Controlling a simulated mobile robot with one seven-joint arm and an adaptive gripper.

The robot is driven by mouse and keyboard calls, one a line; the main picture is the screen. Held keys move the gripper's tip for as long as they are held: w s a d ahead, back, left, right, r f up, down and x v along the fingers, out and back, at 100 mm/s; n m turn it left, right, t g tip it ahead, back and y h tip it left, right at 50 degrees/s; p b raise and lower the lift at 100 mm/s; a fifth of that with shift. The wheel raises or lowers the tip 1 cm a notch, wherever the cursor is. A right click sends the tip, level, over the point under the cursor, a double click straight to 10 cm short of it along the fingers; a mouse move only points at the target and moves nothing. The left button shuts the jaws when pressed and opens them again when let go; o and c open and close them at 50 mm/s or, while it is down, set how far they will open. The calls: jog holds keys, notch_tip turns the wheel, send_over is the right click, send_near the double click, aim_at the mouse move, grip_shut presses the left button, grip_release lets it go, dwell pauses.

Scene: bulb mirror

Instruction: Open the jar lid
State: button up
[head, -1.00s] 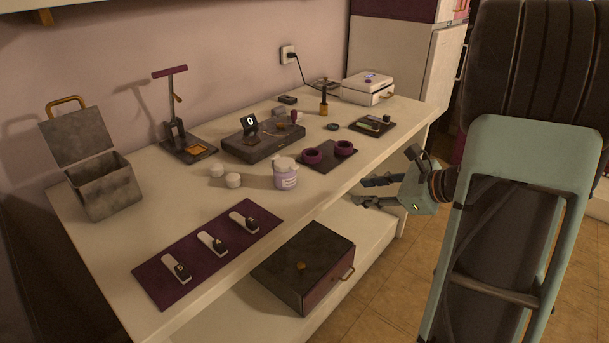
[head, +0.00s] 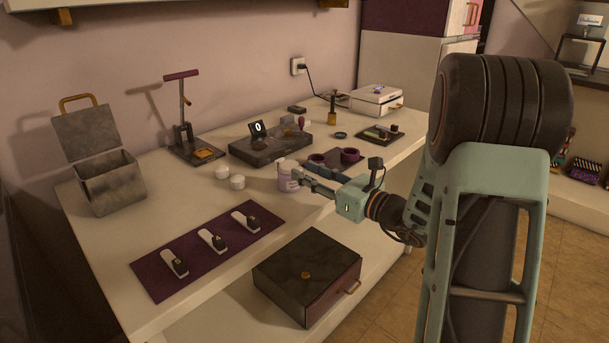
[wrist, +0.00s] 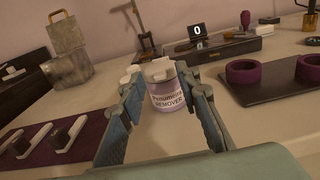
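The jar (head: 286,178) is a small white and lavender container with a label. My gripper (head: 304,184) reaches in from the right at about jar height. It also shows in the wrist view (wrist: 162,92) with fingers spread wide and empty. The fingertips are close to the jar's sides; whether they touch it I cannot tell.
Two small white pots (head: 230,178) stand left of the jar. A dark tray with purple rings (head: 350,155) lies to the right, partly behind my gripper. A black scale (head: 270,148) is behind. A purple mat (head: 205,250) with several white pieces lies at front left.

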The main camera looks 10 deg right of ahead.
jog(key=shift+x, duration=0.8)
jog(key=shift+c, duration=0.5)
grip_shut()
